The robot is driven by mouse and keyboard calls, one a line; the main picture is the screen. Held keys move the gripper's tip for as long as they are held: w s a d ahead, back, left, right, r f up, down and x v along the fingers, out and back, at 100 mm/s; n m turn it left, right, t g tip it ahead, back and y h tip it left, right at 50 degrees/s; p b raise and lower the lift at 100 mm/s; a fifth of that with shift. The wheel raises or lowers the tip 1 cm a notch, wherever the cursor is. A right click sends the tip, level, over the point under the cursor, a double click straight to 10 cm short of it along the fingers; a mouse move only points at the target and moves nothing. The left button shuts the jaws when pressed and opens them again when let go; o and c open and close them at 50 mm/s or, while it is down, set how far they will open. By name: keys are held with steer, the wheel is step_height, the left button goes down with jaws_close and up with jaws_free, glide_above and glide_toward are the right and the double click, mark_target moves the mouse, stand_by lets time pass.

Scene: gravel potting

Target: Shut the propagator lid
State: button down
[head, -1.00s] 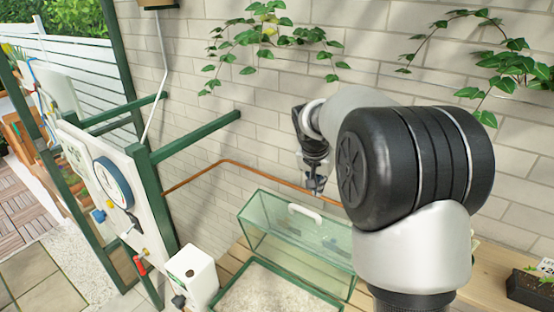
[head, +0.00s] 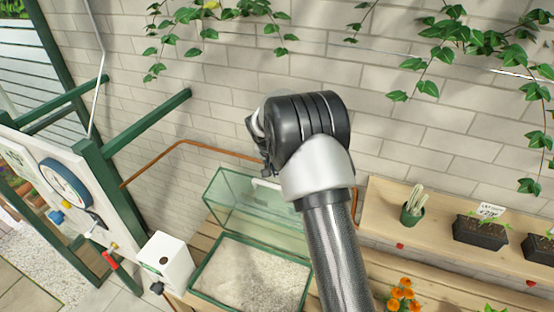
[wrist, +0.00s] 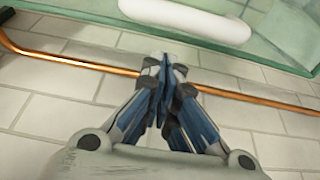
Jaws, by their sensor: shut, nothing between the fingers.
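The propagator (head: 197,280) is a green-framed tray filled with pale gravel. Its clear glass lid (head: 232,199) stands open and tilted up at the back, towards the wall. A white handle (head: 262,184) is on the lid, partly hidden behind my arm in the head view. In the wrist view the handle (wrist: 185,16) and the lid's green glass (wrist: 285,45) fill the top. My gripper (wrist: 165,66) is shut and empty, its fingertips appearing just below the handle, apart from it. In the head view my arm hides most of the gripper.
A copper pipe (head: 205,146) runs along the brick wall (head: 420,150). A white box (head: 163,262) stands left of the propagator, near a panel with a round gauge (head: 65,183). Potted plants (head: 480,231) stand on a wooden shelf at the right. Orange flowers (head: 402,294) are in front.

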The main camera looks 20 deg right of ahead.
steer(key=shift+s+a+r, duration=0.2)
steer(key=shift+s+a, duration=0.6)
steer(key=shift+s, duration=0.05)
steer(key=shift+f, duration=0.15)
steer(key=shift+s+a, duration=0.15)
steer(key=shift+a, duration=0.1)
